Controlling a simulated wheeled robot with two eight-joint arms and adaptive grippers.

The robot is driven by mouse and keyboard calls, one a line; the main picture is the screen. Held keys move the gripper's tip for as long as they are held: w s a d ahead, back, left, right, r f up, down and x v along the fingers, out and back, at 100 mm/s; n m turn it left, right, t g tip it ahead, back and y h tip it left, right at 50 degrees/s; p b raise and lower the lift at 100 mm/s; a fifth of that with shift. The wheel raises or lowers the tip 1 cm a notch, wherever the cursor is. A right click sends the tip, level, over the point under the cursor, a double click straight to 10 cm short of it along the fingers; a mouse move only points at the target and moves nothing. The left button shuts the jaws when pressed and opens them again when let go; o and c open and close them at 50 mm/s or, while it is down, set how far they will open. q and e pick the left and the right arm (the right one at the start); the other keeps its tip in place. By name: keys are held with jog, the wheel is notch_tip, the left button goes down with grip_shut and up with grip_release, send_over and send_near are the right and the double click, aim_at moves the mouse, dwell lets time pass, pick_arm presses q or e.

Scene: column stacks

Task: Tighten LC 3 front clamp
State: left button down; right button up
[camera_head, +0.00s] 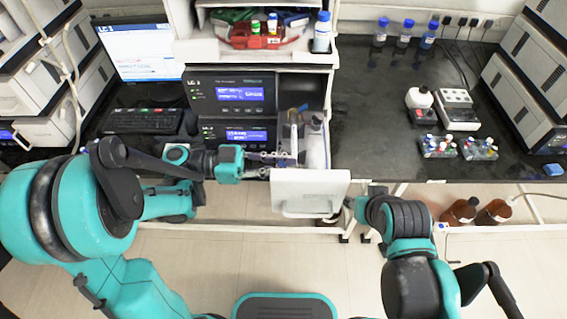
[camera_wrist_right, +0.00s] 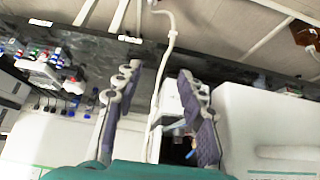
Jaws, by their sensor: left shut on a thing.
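An open compartment of an LC stack shows a pale upright column assembly (camera_head: 293,122) with a small blue and yellow piece at its top. A white door panel (camera_head: 310,186) stands open in front of it. My left gripper (camera_head: 292,160) reaches in from the left and is shut on a small part low on this assembly, just behind the door's top edge. The clamp itself is too small to make out. My right gripper (camera_wrist_right: 158,105) has its fingers spread, with no held thing visible between them. In the head view it is mostly hidden beside the door's right edge.
Black LC modules (camera_head: 230,93) with blue displays stand left of the compartment. A keyboard (camera_head: 143,121) and monitor are further left. On the right bench are vial racks (camera_head: 438,147) and bottles. Brown bottles (camera_head: 460,211) stand below. A white cable (camera_wrist_right: 163,75) passes between my right fingers in view.

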aim_at(306, 167)
pick_arm(q)
jog(key=shift+r+p, duration=0.2)
jog(key=shift+p, duration=0.25)
jog(key=d+y+p, duration=0.1)
jog(key=y+p, duration=0.2)
jog(key=p, duration=0.1)
jog(key=d+y+p, duration=0.1)
jog(key=y+p, duration=0.2)
jog(key=p, duration=0.1)
jog(key=d+r+y+p, duration=0.1)
jog(key=y+p, duration=0.2)
jog(key=p, duration=0.1)
jog(key=shift+p, duration=0.35)
jog(key=y+p, duration=0.2)
jog(key=y, duration=0.1)
jog(key=shift+d+f, duration=0.1)
jog(key=shift+d, duration=0.3)
jog(key=shift+d+f+y, duration=0.2)
jog(key=shift+d+y, duration=0.1)
jog(key=shift+y, duration=0.6)
jog(key=shift+d+f+y, duration=0.2)
jog(key=shift+f+y, duration=0.05)
jog(key=shift+y, duration=0.55)
jog(key=shift+d+f+y, duration=0.1)
jog(key=shift+f+y, duration=0.05)
jog(key=shift+y, duration=0.5)
jog(key=shift+d+f+y, duration=0.1)
jog(key=shift+f+y, duration=0.05)
jog(key=shift+y, duration=0.5)
